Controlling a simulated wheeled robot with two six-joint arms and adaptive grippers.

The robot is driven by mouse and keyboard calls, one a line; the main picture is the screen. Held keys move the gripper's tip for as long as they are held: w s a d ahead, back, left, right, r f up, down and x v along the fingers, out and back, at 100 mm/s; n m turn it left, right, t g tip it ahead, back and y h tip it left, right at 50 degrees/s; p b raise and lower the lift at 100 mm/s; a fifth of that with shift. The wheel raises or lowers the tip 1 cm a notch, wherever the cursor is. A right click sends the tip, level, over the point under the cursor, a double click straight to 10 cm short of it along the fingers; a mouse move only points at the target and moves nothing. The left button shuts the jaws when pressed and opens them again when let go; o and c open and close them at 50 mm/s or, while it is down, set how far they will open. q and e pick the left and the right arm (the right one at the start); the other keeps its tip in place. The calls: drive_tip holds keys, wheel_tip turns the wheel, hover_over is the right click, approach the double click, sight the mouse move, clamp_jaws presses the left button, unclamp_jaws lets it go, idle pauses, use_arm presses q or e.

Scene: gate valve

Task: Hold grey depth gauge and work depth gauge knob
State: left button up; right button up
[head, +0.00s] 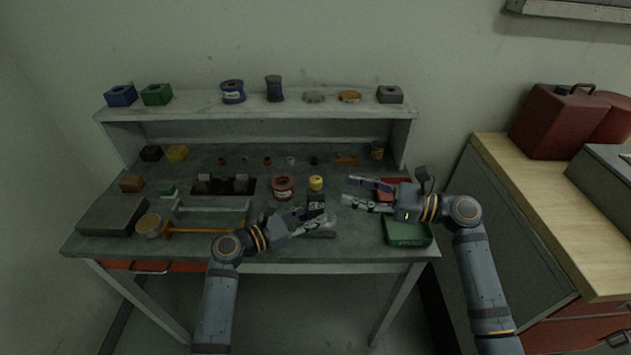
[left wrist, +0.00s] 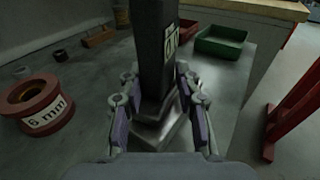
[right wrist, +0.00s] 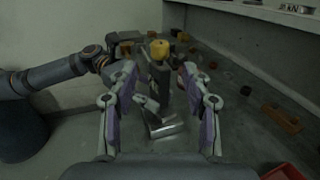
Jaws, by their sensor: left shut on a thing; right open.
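The depth gauge (head: 316,203) has a dark upright body with a pale label, a grey metal base and a yellow knob (head: 316,183) on top. It stands on the workbench near its front edge. My left gripper (head: 313,219) is shut on its lower body; in the left wrist view the fingers (left wrist: 160,95) sit on both sides of it, and the knob is out of frame. My right gripper (head: 346,191) is open and empty, to the right of the knob and apart from it. In the right wrist view the yellow knob (right wrist: 159,49) shows beyond and between the open fingers.
A red spool (head: 283,187), marked 6 mm in the left wrist view, stands left of the gauge. A green tray (head: 407,234) and a red tray (head: 397,183) lie at the right, by my right gripper. An orange-handled tool (head: 195,231) lies at the left. A shelf (head: 200,108) runs behind.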

sight(315, 182)
drive_tip(key=x, duration=0.9)
drive_tip(key=shift+w+a, duration=0.15)
drive_tip(key=shift+a, duration=0.15)
drive_tip(key=shift+c, duration=0.4)
clamp_jaws()
